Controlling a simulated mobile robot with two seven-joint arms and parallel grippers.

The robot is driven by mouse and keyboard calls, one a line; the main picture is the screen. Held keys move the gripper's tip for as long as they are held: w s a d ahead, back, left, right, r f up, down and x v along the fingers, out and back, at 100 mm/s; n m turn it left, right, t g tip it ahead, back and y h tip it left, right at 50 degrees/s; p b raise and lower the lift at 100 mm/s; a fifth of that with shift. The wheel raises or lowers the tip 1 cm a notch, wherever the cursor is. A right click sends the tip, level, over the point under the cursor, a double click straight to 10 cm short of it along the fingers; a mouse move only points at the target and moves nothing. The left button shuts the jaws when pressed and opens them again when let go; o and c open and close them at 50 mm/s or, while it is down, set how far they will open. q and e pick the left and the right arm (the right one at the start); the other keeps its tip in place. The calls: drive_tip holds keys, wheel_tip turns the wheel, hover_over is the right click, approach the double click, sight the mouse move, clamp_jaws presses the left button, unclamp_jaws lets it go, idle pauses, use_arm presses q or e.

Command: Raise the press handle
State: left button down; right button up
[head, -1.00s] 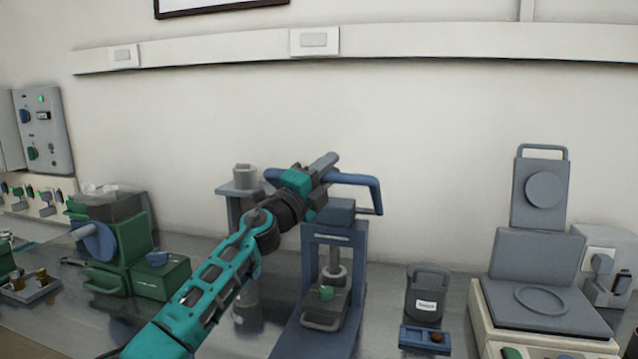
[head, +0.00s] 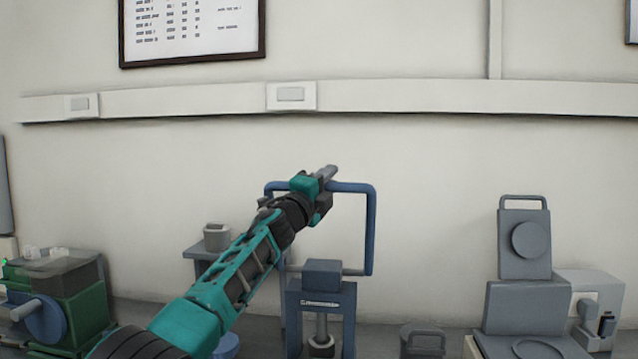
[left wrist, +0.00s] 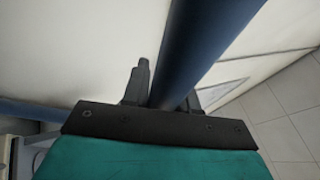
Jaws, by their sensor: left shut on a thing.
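The blue press handle (head: 371,230) is a U-shaped bar that stands up above the blue press (head: 321,290) in the head view. My left gripper (head: 328,178) is shut on the handle's top bar. In the left wrist view the blue bar (left wrist: 205,50) runs between the dark fingers of my gripper (left wrist: 165,92). The lower part of the press is cut off by the bottom of the head view. My right gripper is not in view.
A grey heater with a raised lid (head: 524,240) stands at the right. A green machine with a blue wheel (head: 45,318) is at the left. A grey pot (head: 216,237) sits on a stand behind my arm.

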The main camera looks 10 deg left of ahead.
use_arm(q)
drive_tip(key=shift+w+f+n+g+y, duration=0.3)
drive_tip(key=shift+w+f+g+y, duration=0.1)
drive_tip(key=shift+w+f, duration=0.35)
drive_tip(key=shift+w, duration=0.2)
idle(0.3)
drive_tip(key=c, duration=1.3)
unclamp_jaws()
drive_tip(key=o, duration=0.3)
drive_tip(key=shift+w, duration=0.15)
